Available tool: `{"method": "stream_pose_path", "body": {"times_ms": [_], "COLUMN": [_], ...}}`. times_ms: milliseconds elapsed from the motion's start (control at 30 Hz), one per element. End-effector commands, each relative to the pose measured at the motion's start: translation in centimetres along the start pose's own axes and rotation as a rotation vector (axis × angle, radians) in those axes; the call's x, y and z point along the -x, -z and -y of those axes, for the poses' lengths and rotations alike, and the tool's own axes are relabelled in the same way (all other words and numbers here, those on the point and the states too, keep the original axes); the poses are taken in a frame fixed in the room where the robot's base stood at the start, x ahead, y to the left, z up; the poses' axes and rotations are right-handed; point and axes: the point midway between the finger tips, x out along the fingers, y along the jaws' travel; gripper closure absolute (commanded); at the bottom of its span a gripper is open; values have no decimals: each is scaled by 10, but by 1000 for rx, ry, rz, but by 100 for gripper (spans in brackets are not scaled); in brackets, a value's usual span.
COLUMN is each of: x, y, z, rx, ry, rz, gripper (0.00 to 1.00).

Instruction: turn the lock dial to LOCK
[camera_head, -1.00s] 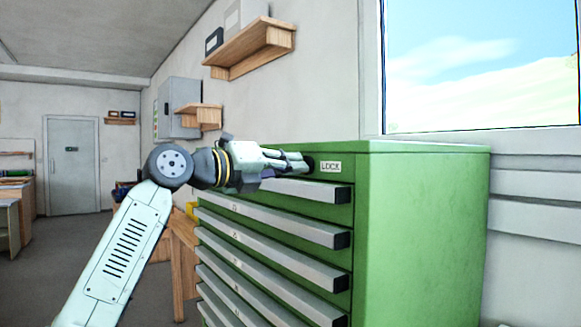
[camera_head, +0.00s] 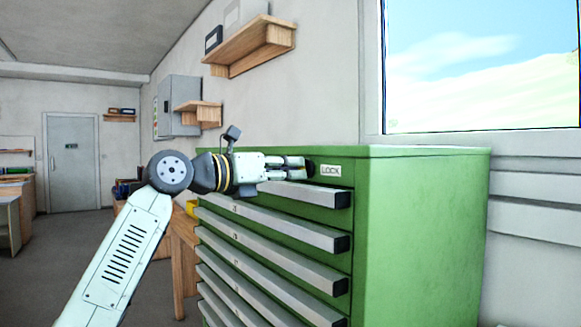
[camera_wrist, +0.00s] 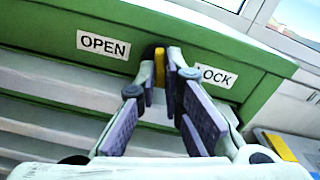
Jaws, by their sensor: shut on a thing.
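The lock dial is on the top front strip of the green cabinet (camera_head: 424,230). In the wrist view its yellow part (camera_wrist: 160,67) shows between my fingertips, with a dark edge beside it. The LOCK label (camera_wrist: 215,76) is right of the dial and the OPEN label (camera_wrist: 103,45) is left of it. The LOCK label also shows in the head view (camera_head: 330,171). My gripper (camera_head: 302,168) reaches the cabinet front from the left and is shut on the dial. My fingers hide much of the dial, and its exact setting is hard to tell.
Several drawers with long grey handles (camera_head: 290,227) stick out below the dial. A wooden shelf (camera_head: 250,55) is on the wall above, and a wooden table (camera_head: 180,250) stands left of the cabinet. The floor at the left is open.

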Motion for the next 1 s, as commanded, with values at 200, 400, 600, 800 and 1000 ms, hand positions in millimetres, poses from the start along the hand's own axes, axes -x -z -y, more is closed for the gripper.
{"method": "stream_pose_path", "body": {"times_ms": [200, 400, 600, 800, 1000], "x": [0, 0, 0, 0, 0], "y": [-1, -2, -1, -2, -2], "z": [0, 0, 0, 0, 0], "rx": [-206, -396, -586, -765, -912], "ry": [0, 0, -1, -1, -1], "rz": [2, 3, 3, 4, 5], "gripper": [100, 100, 100, 100, 100]}}
